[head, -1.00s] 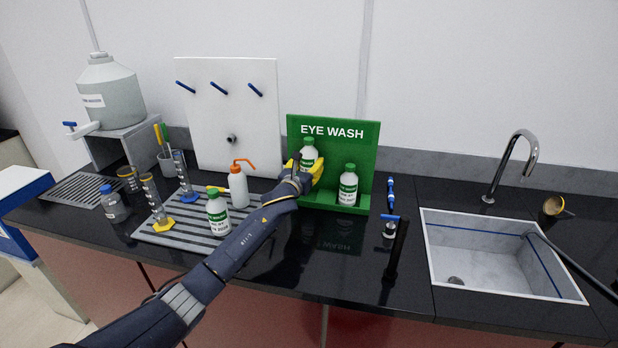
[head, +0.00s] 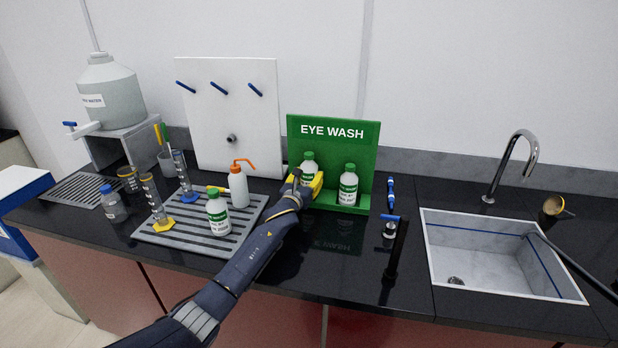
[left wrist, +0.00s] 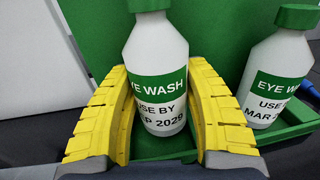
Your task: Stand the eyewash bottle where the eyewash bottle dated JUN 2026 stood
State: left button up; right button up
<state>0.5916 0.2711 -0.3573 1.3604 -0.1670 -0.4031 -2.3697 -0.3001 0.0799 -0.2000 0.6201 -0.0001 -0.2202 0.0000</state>
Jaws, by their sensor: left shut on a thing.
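My left gripper (head: 305,184) is shut on a white eyewash bottle (head: 309,162) with a green cap. In the left wrist view its yellow fingers (left wrist: 163,115) flank this bottle (left wrist: 158,65), whose partly hidden label reads USE BY ...P 2029. The bottle is upright at the left of the green EYE WASH stand (head: 333,131), in or just above its tray; I cannot tell whether its base touches. A second bottle (head: 348,186), labelled MAR 2... in the left wrist view (left wrist: 277,75), stands at the stand's right. A third (head: 218,212) stands on the grey drying rack. My right gripper is not in view.
An orange-topped wash bottle (head: 239,186) and measuring cylinders (head: 152,198) are on or near the rack (head: 170,238). A blue-handled tap (head: 392,228) is right of the stand, before the sink (head: 470,262). A pegboard (head: 228,130) stands behind the rack.

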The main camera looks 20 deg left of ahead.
pick_arm(q)
jog(key=shift+f, duration=0.55)
jog(key=o, duration=1.4)
jog(key=shift+c, duration=0.2)
jog(key=shift+r, duration=0.3)
jog(key=s, duration=1.2)
jog(key=shift+a+r, duration=0.3)
jog(key=shift+a, duration=0.1)
